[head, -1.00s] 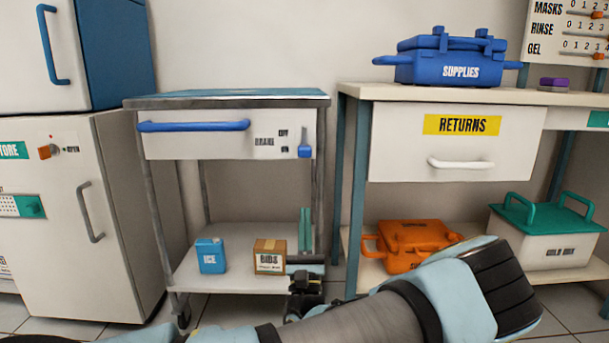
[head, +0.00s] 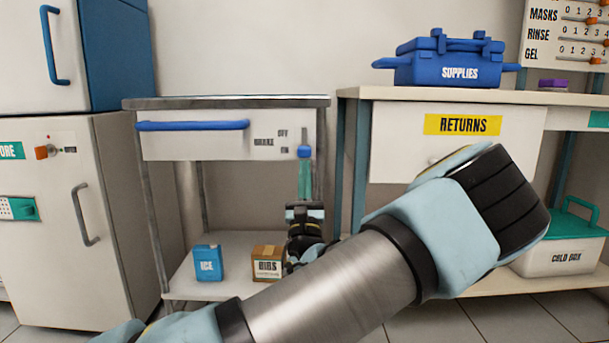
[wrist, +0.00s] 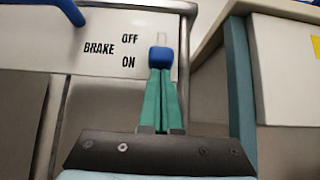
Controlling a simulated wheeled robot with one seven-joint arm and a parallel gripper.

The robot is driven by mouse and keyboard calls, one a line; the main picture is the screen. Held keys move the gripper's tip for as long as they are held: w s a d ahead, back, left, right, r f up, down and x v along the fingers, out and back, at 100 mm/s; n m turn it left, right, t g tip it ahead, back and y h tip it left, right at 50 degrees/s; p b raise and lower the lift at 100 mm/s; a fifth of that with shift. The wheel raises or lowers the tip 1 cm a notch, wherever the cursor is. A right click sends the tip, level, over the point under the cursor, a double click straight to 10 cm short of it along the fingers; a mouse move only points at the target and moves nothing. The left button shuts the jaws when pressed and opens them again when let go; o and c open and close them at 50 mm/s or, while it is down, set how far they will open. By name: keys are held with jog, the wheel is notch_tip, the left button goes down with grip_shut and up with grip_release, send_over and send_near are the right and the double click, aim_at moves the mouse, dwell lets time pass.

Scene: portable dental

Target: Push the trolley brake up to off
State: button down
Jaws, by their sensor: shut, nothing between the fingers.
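The trolley (head: 215,103) has a white front panel with a brake marked OFF above and ON below. The brake's blue knob (head: 304,151) sits at the lower part of its slot, near the ON mark; it also shows in the wrist view (wrist: 161,58). My gripper (head: 304,160) points up with its green fingers together just under the knob. In the wrist view, the fingertips (wrist: 161,74) meet the knob's underside or lie very close to it; I cannot tell which. The empty slot shows above the knob.
A blue ice container (head: 207,263) and a bibs box (head: 267,264) stand on the lower shelf. The RETURNS bench (head: 355,93) stands close on the right. A fridge (head: 70,220) is at left.

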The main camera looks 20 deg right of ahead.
jog(key=shift+r, duration=0.1)
notch_tip(320, 180, up, 5)
jog(key=p, duration=0.8)
jog(key=shift+f, duration=0.3)
jog(key=p, duration=0.2)
send_near(304, 149)
jog(key=f, duration=0.5)
jog(key=shift+s+a, duration=0.1)
jog(key=shift+s, duration=0.2)
